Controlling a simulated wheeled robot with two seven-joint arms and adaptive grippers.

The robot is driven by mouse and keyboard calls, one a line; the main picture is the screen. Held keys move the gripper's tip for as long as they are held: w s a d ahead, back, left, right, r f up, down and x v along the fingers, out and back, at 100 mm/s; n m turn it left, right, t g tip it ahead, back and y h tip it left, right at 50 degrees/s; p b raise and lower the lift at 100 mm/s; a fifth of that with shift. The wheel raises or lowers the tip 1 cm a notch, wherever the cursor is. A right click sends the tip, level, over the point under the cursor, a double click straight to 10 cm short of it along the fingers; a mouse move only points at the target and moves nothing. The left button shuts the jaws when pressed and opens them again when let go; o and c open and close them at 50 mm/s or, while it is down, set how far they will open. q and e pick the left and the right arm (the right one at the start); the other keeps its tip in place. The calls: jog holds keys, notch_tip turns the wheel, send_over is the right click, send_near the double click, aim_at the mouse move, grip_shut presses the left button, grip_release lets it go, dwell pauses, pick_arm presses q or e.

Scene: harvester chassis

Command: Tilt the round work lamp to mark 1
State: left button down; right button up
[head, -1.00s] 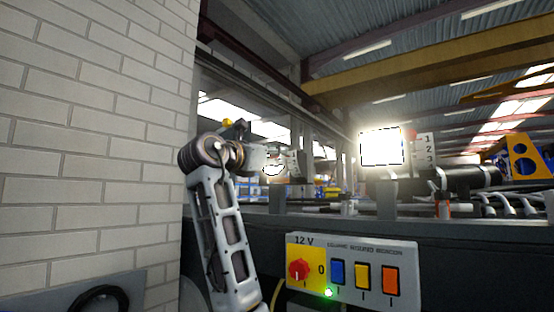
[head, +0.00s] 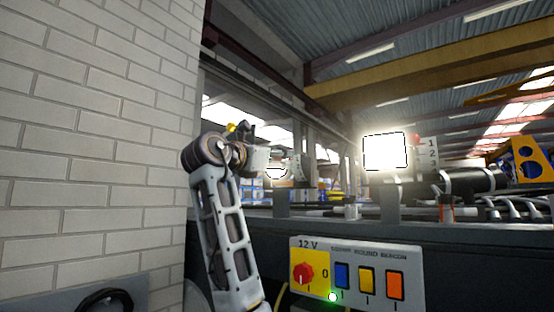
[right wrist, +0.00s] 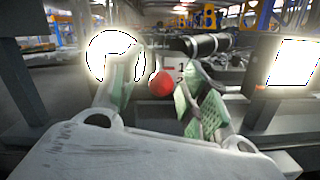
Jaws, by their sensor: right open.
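The round work lamp (right wrist: 112,52) glows white at the left of the right wrist view. In the head view it is a small bright disc (head: 277,172), partly hidden behind my right gripper. A red ball knob (right wrist: 162,84) shows just right of the lamp. Behind the knob is a mark plate (right wrist: 181,71) with 1 and 2 readable; lower marks are hidden. I cannot tell exactly which mark the lamp stands at. My right gripper (right wrist: 164,74) is open, its green-padded fingers on either side of the knob, with no clear grip on it. My left gripper is not in view.
A lit square lamp (head: 385,152) with its own 1-2-3 plate (head: 431,152) stands to the right. A 12 V switch panel (head: 357,275) with a red knob and coloured switches sits low in front. A brick wall (head: 100,140) fills the left side.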

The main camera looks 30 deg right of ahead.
jog(key=shift+d, duration=0.1)
jog(key=shift+f, duration=0.1)
jog(key=v, duration=1.2)
jog(key=shift+w, duration=0.1)
dwell(0.4)
